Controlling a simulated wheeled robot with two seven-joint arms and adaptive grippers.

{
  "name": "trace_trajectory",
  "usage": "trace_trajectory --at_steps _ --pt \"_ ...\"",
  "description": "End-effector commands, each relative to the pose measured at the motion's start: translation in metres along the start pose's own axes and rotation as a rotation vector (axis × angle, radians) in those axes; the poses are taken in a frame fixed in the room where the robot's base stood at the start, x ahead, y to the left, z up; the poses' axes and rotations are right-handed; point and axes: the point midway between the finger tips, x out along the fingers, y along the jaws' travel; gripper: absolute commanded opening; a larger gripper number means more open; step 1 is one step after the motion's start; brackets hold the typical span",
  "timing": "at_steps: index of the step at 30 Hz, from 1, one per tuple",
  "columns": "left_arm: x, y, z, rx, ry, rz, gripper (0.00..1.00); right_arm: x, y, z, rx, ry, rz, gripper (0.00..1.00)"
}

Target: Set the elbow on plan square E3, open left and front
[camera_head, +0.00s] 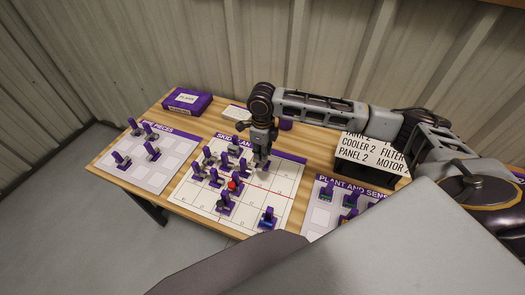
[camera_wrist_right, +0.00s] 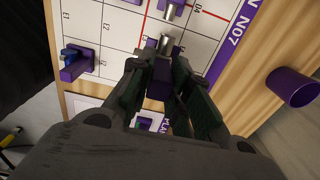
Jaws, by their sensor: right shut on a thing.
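My right gripper (camera_head: 262,162) is over the right back part of the white skid plan (camera_head: 265,195). In the right wrist view the gripper (camera_wrist_right: 160,75) is shut on a purple piece with a short grey pipe end (camera_wrist_right: 165,44), which I take as the elbow. The fingers hide much of it, so I cannot tell its openings or whether it touches the plan. Gridded squares of the plan (camera_wrist_right: 110,30) lie around it; the square under it is not readable. My left gripper is not in view.
Several purple pieces (camera_head: 213,175) stand left of the gripper; one grey-piped piece (camera_wrist_right: 172,10) is close ahead. A blue-and-purple piece (camera_wrist_right: 78,62) stands apart.

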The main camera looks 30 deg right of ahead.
Motion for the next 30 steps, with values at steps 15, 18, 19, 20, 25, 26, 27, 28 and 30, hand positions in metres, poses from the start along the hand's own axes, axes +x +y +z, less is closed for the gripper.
trace_trajectory --at_steps 15,18,19,20,25,26,27,28,30 --pt "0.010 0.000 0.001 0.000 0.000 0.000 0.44 0.016 0.000 0.000 0.000 -0.001 -0.001 0.00" --pt "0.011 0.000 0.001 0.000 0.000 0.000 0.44 0.019 0.000 0.000 0.000 -0.001 0.000 0.00" --pt "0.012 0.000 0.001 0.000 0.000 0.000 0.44 0.020 0.000 0.000 0.000 -0.001 -0.001 0.00" --pt "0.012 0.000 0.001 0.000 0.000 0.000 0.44 0.021 0.000 0.000 0.000 -0.001 0.000 0.00" --pt "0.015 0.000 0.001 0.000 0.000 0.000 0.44 0.026 0.000 0.000 0.000 0.000 0.000 0.00" --pt "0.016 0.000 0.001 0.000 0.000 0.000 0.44 0.027 0.000 0.000 0.000 0.000 0.000 0.00" --pt "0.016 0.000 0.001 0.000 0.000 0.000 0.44 0.029 0.000 0.000 0.000 0.000 0.000 0.00" --pt "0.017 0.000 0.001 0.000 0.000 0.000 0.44 0.029 0.000 0.000 0.000 0.000 0.000 0.00" --pt "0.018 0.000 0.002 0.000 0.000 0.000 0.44 0.032 0.000 0.000 0.000 0.000 0.000 0.00"
